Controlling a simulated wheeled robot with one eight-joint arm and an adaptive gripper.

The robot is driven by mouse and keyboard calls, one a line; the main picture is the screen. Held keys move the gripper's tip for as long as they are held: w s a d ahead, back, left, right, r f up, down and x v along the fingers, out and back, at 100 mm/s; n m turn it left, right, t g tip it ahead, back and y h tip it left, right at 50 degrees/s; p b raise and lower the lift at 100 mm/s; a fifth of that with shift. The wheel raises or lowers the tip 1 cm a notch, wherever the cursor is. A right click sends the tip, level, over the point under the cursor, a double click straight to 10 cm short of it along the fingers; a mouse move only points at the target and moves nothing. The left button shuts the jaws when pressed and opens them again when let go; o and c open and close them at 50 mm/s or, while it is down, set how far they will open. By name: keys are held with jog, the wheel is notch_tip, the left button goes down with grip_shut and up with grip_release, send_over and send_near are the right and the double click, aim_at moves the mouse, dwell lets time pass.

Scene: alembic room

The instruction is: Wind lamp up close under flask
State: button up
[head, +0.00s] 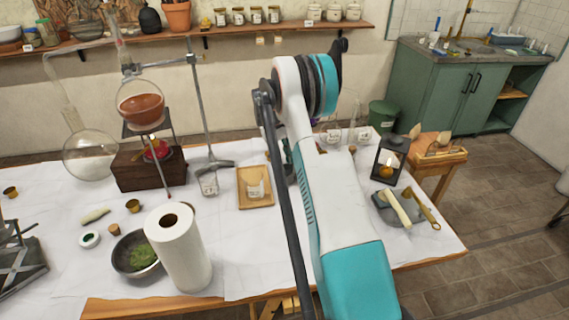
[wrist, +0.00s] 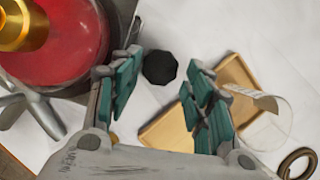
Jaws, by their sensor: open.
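The round flask (head: 141,110) of orange-brown liquid sits above a tripod stand in the head view. The red lamp (head: 158,150) stands below it, on a dark wooden box (head: 150,172); the gap from lamp to flask is hard to judge. In the wrist view the lamp shows as a red body (wrist: 75,45) with a brass top (wrist: 22,25), at upper left. A black faceted knob (wrist: 160,67) lies beyond and between my fingers. My gripper (wrist: 163,95) is open with nothing held; the knob appears clear of both fingers. In the head view my gripper is hidden behind my arm.
A wooden tray (head: 241,203) with a small beaker lies right of the box. A metal stand (head: 205,120) rises beside the flask, and a large glass bulb (head: 88,158) hangs to its left. A paper roll (head: 180,255) and bowl (head: 122,265) stand in front.

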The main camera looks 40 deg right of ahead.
jog(key=v, duration=0.7)
jog(key=shift+a, duration=0.1)
dwell(0.4)
